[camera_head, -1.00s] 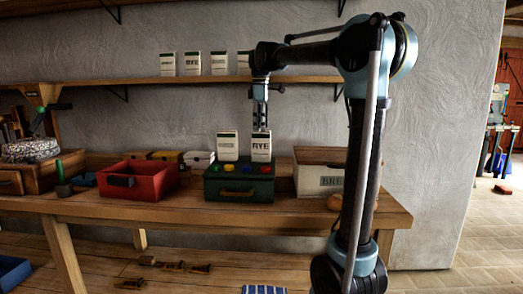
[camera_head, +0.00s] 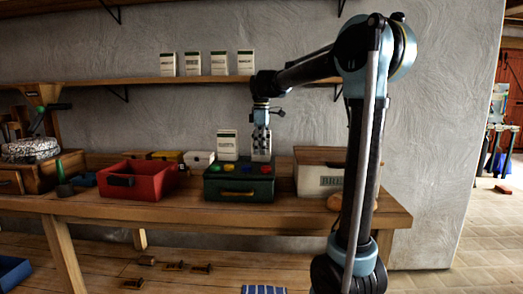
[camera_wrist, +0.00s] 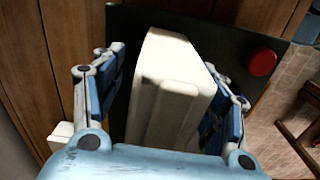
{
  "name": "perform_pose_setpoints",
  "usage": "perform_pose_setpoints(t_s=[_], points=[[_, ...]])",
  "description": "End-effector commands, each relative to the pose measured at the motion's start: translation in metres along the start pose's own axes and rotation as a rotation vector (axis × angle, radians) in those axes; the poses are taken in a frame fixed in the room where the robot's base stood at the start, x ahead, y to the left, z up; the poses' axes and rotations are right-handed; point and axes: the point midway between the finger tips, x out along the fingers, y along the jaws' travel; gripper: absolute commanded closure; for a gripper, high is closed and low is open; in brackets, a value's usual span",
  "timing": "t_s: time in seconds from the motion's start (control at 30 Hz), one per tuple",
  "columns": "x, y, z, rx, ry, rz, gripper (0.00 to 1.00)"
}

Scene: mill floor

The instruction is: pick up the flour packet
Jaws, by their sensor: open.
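The left packet (camera_head: 228,146) is upright and clear of my gripper. In the wrist view, the white packet (camera_wrist: 170,85) stands between the open fingers of my gripper (camera_wrist: 167,75). The blue finger pads flank it on both sides. Contact with the pads cannot be made out, and the packet still stands on the box.
The green box has coloured buttons, including a red one (camera_wrist: 262,63). A red bin (camera_head: 150,184) is to the left and a wooden crate with a white front (camera_head: 313,181) to the right. More packets (camera_head: 219,63) line the wall shelf (camera_head: 150,81) above.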

Motion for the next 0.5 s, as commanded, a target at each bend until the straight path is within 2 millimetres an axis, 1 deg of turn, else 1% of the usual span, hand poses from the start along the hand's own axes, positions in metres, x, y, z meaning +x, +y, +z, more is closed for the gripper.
perform_pose_setpoints(t_s=[0.1, 0.13, 0.17, 0.2, 0.27, 0.3, 0.4, 0.5], points=[[-0.0002, 0.0, -0.0002, 0.0, 0.0, 0.0, 0.33], [-0.0002, 0.0, -0.0003, 0.0, 0.0, 0.0, 0.36], [-0.0002, 0.0, -0.0004, -0.001, 0.0, 0.0, 0.42], [-0.0003, -0.0001, -0.0005, -0.001, 0.0, 0.0, 0.51], [-0.0003, -0.0001, -0.0006, -0.001, 0.0, 0.0, 0.65], [-0.0003, -0.0001, -0.0007, -0.001, 0.0, 0.0, 0.74], [-0.0003, -0.0002, -0.001, -0.001, 0.0, 0.0, 0.94], [-0.0005, -0.0004, -0.0011, -0.002, 0.0, 0.0, 0.94]])
